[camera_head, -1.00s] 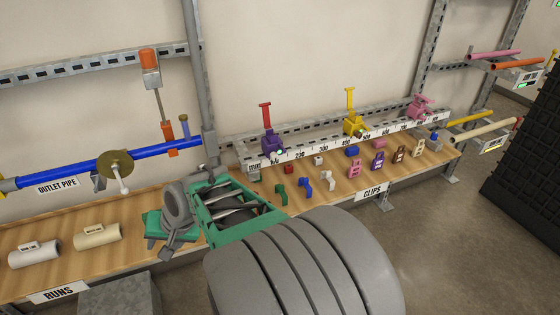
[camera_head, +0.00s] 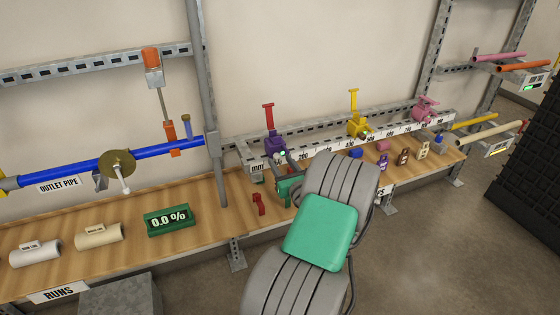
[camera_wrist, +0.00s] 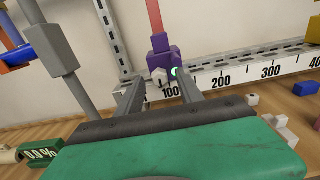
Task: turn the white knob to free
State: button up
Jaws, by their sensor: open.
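A purple slider (camera_head: 275,144) with a red upright bar sits on the white ruler rail near its low-number end. In the wrist view the same purple block (camera_wrist: 161,44) is ahead of my gripper (camera_wrist: 159,84). A small white knob (camera_wrist: 159,75) shows on its front, beside a glowing green spot (camera_wrist: 174,71). My gripper's two fingers are open and point at the slider, with the knob between them in the picture. I cannot tell whether they touch it. In the head view my wrist hides part of the bench, and the knob is hard to make out.
The ruler rail (camera_wrist: 243,76) runs rightward to yellow (camera_head: 358,126) and pink (camera_head: 424,110) sliders. Small clips lie on the wooden bench below. A grey upright post (camera_head: 203,90) stands left of the purple slider. A green 0.0 % display (camera_head: 168,219) lies on the bench.

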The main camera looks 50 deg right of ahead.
jog(key=shift+w+d, duration=0.3)
jog(key=shift+w, duration=0.2)
grip_shut()
